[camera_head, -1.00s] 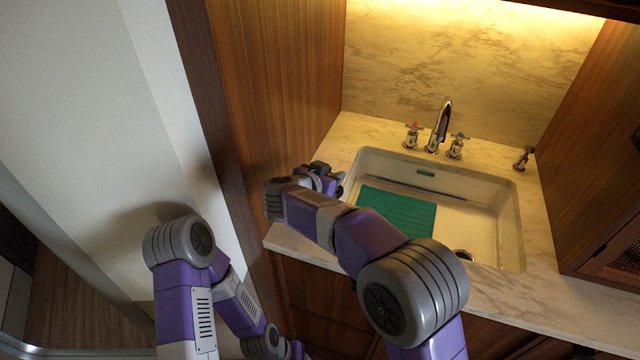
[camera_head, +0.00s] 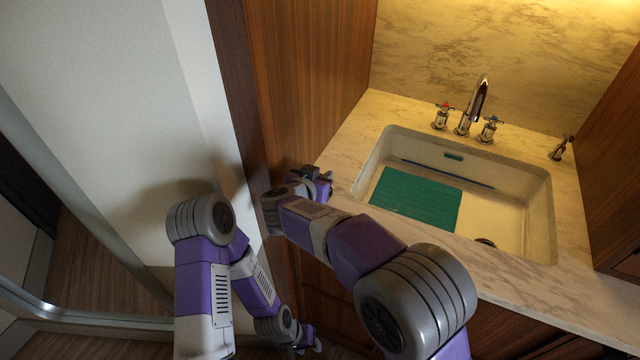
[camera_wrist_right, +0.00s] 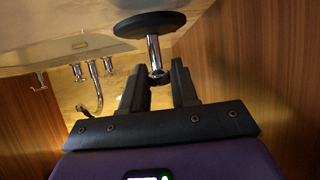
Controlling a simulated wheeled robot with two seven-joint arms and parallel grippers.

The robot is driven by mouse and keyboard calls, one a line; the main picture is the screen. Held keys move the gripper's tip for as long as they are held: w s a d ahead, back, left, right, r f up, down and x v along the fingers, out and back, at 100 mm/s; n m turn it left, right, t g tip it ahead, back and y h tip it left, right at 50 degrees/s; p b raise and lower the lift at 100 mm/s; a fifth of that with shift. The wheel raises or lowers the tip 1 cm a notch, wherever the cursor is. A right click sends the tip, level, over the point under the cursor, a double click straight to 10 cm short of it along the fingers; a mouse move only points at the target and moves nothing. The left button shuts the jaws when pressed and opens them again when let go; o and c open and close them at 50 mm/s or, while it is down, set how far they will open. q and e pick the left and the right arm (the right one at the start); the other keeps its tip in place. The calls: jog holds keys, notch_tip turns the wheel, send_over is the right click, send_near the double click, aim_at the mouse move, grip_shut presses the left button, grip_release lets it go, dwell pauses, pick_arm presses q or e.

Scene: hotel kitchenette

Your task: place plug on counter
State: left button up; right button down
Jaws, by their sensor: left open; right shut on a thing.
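The plug shows in the right wrist view as a black disc (camera_wrist_right: 150,24) on a chrome stem (camera_wrist_right: 153,50). My right gripper (camera_wrist_right: 160,78) is shut on the stem's end, with the disc beyond the fingertips. In the head view my right gripper (camera_head: 322,178) is at the counter's left end, beside the wood panel. The plug cannot be made out there. The pale marble counter (camera_head: 345,150) surrounds the sink. Whether the plug touches the counter cannot be told. My left gripper (camera_head: 310,342) is open and empty, low down in front of the cabinet.
The white sink (camera_head: 540,215) holds a green mat (camera_head: 415,198) and a thin blue stick (camera_head: 447,173). A chrome faucet (camera_head: 474,105) with two handles stands behind it. A tall wood panel (camera_head: 305,80) bounds the counter on the left. The counter strip left of the sink looks bare.

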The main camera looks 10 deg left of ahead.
jog(key=shift+f, duration=0.55)
jog(key=shift+r, duration=0.15)
jog(key=c, duration=0.9)
grip_release()
jog(key=shift+f, duration=0.2)
jog(key=shift+o, duration=0.2)
